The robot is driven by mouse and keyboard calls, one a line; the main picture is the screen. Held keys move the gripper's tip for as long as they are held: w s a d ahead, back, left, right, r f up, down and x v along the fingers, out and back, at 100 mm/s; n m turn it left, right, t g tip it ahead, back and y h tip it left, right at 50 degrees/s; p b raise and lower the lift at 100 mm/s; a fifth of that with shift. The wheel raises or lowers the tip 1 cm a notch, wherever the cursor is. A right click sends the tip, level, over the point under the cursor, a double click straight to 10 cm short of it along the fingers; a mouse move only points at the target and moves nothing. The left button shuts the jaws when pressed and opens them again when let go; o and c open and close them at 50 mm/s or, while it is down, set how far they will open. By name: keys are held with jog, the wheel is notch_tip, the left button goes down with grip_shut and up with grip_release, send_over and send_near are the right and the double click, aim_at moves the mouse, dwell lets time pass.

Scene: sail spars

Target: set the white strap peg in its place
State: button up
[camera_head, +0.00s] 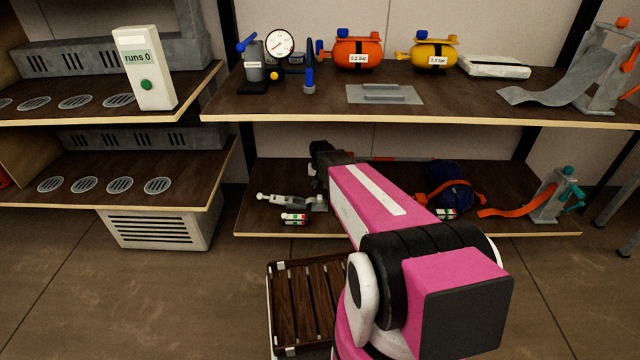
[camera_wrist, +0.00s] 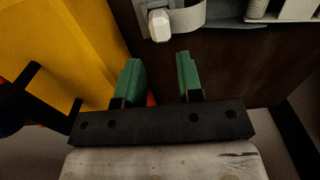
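In the wrist view a white blunt peg-like piece (camera_wrist: 159,25) sits beside a grey woven strap (camera_wrist: 188,17), near the top edge. It looks like the white strap peg. My gripper (camera_wrist: 160,80) has its two green fingers apart, with nothing held between them; the white piece is beyond the fingertips and apart from them. In the head view my arm reaches to the lower shelf (camera_head: 340,222), and its pink link hides part of that shelf. A small pale grey-white fitting (camera_head: 283,202) lies there left of my arm. I cannot tell whether it is the same piece.
A yellow surface (camera_wrist: 60,50) is close on the left in the wrist view. On the lower shelf a dark blue bundle (camera_head: 450,185) and a strap stand (camera_head: 552,198) stand right of my arm. The upper shelf (camera_head: 420,106) overhangs. A slatted wooden crate (camera_head: 305,300) is below.

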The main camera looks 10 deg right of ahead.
aim_at(320, 196)
notch_tip(320, 196, down, 7)
jog(key=shift+f, duration=0.2)
jog(key=c, duration=0.6)
jog(key=shift+o, duration=0.2)
jog(key=shift+r, duration=2.05)
